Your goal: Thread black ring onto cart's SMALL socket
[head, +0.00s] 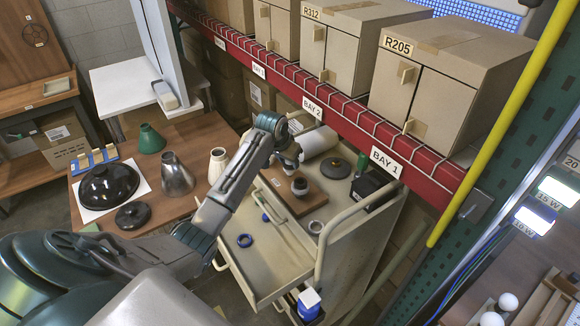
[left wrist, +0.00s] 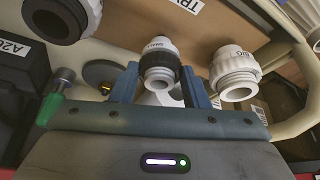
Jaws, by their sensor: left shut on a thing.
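In the left wrist view, the white threaded socket marked SMALL (left wrist: 160,46) stands between the fingers of my left gripper (left wrist: 160,88). The black ring (left wrist: 160,64) sits around this socket, with the socket's end showing beyond it. The blue-padded fingers are shut on the ring from both sides. Whether the ring is fully seated cannot be told. The larger white socket marked BIG (left wrist: 236,72) stands to the right, apart from the fingers. In the head view, my left gripper (head: 291,160) reaches down over the cart (head: 345,235), and its arm hides part of the top. My right gripper is not in view.
A green-handled tool (left wrist: 52,108) and a dark disc (left wrist: 100,72) lie near the left finger. The red shelf beam (head: 330,115) runs behind the cart. A lamp-parts table (head: 130,170) stands left.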

